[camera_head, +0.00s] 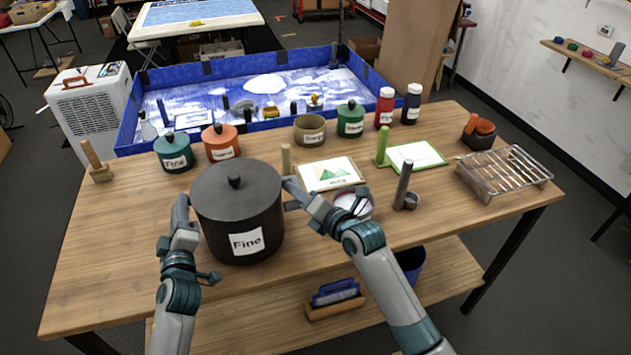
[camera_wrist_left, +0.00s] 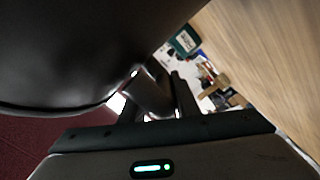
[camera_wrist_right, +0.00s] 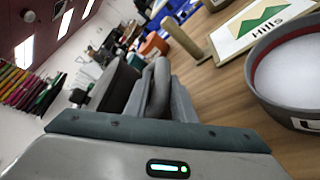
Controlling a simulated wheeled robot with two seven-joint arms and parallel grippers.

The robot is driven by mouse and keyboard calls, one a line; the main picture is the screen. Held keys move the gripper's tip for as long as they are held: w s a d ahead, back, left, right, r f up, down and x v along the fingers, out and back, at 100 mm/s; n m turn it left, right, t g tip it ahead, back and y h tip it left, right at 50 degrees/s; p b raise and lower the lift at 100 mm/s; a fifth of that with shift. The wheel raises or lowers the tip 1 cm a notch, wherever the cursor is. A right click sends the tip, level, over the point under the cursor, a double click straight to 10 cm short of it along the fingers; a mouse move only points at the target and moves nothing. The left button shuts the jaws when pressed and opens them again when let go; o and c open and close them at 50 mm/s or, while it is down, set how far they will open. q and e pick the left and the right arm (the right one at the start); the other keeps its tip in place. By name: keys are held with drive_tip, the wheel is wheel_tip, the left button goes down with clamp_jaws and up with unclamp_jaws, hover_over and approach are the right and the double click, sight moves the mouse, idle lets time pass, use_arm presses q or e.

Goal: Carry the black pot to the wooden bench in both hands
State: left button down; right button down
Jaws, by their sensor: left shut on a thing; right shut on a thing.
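The black pot (camera_head: 238,215) has its lid on and a white label reading "Fine". It appears upright over the front left part of the wooden bench (camera_head: 115,240); I cannot tell whether its base touches the top. My left gripper (camera_head: 182,205) is shut on the pot's left side handle. That handle and the dark pot wall (camera_wrist_left: 70,50) show in the left wrist view. My right gripper (camera_head: 290,187) is shut on the right side handle, and the pot's side (camera_wrist_right: 117,85) shows in the right wrist view. The fingertips are partly hidden in the head view.
A green pot (camera_head: 173,153) and an orange pot (camera_head: 221,142) stand close behind. A picture card (camera_head: 330,174) and a bowl (camera_head: 353,204) lie right of the pot. A wire rack (camera_head: 503,174) stands far right. A blue tray (camera_head: 250,75) borders the back. The bench's left front is bare.

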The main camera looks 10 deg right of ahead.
use_arm(q)
drive_tip(key=shift+d+f+b, duration=0.3)
drive_tip(key=shift+b, duration=0.1)
use_arm(e)
drive_tip(key=shift+a+f, duration=0.1)
drive_tip(key=shift+a, duration=0.2)
use_arm(q)
drive_tip(key=c, duration=1.7)
unclamp_jaws()
drive_tip(key=shift+f, duration=0.25)
use_arm(e)
drive_tip(key=c, duration=1.8)
unclamp_jaws()
drive_tip(key=shift+s+f, duration=0.1)
drive_tip(key=shift+f, duration=0.2)
use_arm(q)
drive_tip(key=o, duration=0.3)
drive_tip(key=shift+s+a+r, duration=0.1)
use_arm(e)
drive_tip(key=shift+o, duration=1.4)
use_arm(q)
drive_tip(key=shift+o, duration=0.2)
drive_tip(key=shift+s+r, duration=0.1)
drive_tip(key=shift+s, duration=0.05)
use_arm(e)
drive_tip(key=shift+s+d+r, duration=0.1)
drive_tip(key=shift+s+d, duration=0.05)
use_arm(q)
drive_tip(key=shift+a, duration=0.1)
